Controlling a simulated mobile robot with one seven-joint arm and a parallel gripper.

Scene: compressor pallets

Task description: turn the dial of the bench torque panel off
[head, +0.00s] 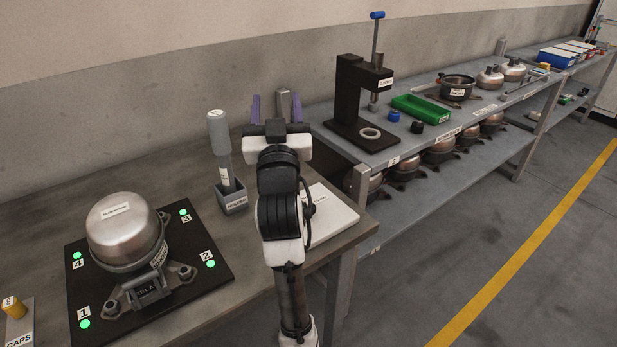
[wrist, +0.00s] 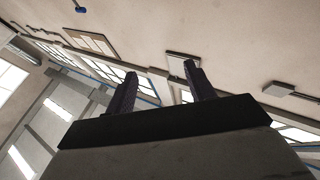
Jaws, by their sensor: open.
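My gripper (head: 276,100) stands upright above the bench, its two purple fingers apart with nothing held. In the wrist view the open fingers (wrist: 160,70) point at a wall and windows, with no dial between them. I cannot make out the bench torque panel or its dial in either view. A pale flat board (head: 332,212) lies on the bench at the right of my arm, partly hidden by it; I cannot tell what it is. A small grey upright piece shows between the fingers in the head view, and I cannot tell what it belongs to.
A silver compressor (head: 125,232) sits on a black plate (head: 215,275) with green lights, left of my arm. A grey handled tool (head: 219,140) stands in a holder (head: 231,198). A black press (head: 352,105) and green tray (head: 421,108) are on the shelf. The right floor is clear.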

